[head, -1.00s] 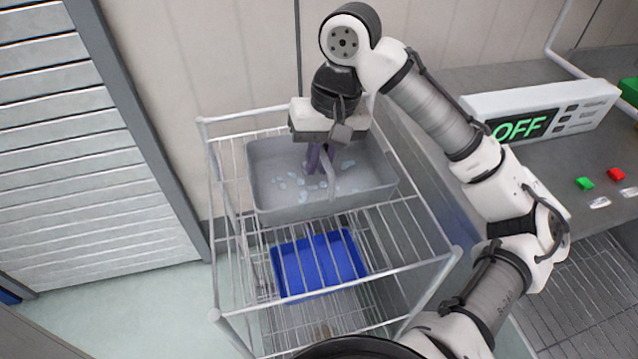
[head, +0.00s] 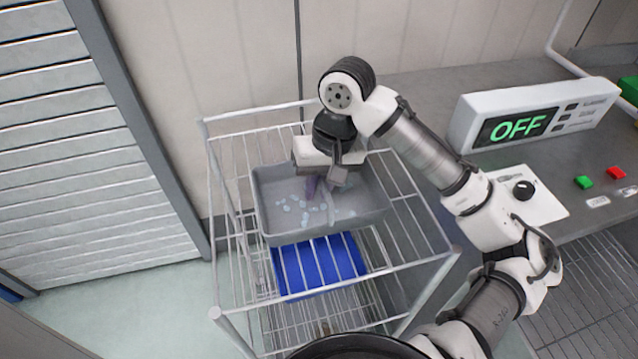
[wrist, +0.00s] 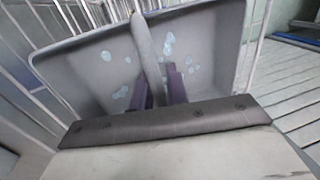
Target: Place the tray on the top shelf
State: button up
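The grey tray (head: 262,195) holds several small pale blue pieces and sits within the top frame of the wire rack (head: 420,262). In the head view I cannot tell whether its base touches the top shelf's bars. My gripper (head: 322,188) reaches down into the tray from above. In the wrist view its two purple fingers (wrist: 160,92) stand on either side of the tray's raised central bar (wrist: 146,45), closed on it. The tray looks roughly level in the head view. Its underside is hidden.
A blue tray (head: 318,262) lies on a lower level of the rack, partly beneath the grey tray. A panel reading OFF (head: 520,127) and red and green buttons are on the counter to the right. The top shelf's front bars are clear.

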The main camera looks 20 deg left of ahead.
jog(key=shift+o, duration=1.4)
jog(key=shift+r, duration=0.15)
notch_tip(320, 180, up, 12)
jog(key=w+d+b, duration=0.1)
jog(key=d, duration=0.1)
jog(key=shift+w, duration=0.15)
